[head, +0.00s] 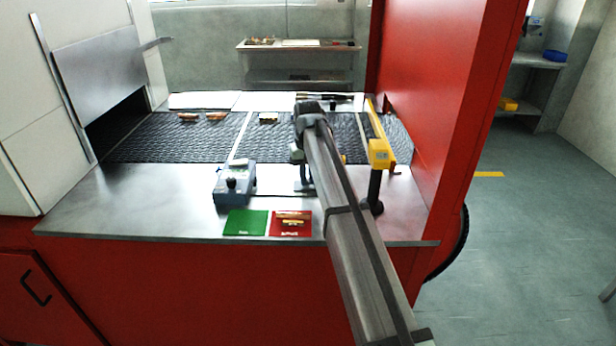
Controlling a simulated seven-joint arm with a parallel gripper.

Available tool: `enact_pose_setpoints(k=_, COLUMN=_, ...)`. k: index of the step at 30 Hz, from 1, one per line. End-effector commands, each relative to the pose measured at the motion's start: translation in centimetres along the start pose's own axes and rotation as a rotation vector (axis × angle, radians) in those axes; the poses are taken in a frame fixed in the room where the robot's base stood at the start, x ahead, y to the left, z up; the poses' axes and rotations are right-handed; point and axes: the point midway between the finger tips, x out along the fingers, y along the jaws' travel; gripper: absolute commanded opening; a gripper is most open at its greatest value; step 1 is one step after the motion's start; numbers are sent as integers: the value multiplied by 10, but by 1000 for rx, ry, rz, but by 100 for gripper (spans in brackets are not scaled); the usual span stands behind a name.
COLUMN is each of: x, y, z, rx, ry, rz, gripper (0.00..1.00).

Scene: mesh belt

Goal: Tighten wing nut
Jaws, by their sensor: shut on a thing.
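My arm reaches in from the lower right, and its dark wrist stands over the front part of the belt. My gripper (299,158) points down below the wrist, partly hidden by my forearm. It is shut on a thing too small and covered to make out. A small grey stand (303,188) shows just below it on the steel table. I cannot pick out the wing nut. A yellow device on a black post (380,153) stands right of my forearm, with a small red part at its side.
The dark mesh belt (180,140) carries several small brass-coloured parts. A blue-grey box with a black knob (233,187) stands left of my gripper. A green card (245,223) and a red card (291,230) with brass parts lie at the front edge. The steel table's left side is clear.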

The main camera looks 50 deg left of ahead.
Motion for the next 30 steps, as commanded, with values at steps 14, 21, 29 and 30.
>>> enact_pose_setpoints(k=14, x=0, y=-1, z=0, rx=63, ry=0, rz=-1, gripper=0)
enact_pose_setpoints(k=21, x=0, y=-1, z=0, rx=62, ry=0, rz=-1, gripper=18)
enact_pose_setpoints(k=29, x=0, y=-1, z=0, rx=62, ry=0, rz=0, gripper=41)
enact_pose_setpoints(k=30, x=0, y=-1, z=0, rx=62, ry=0, rz=0, gripper=41)
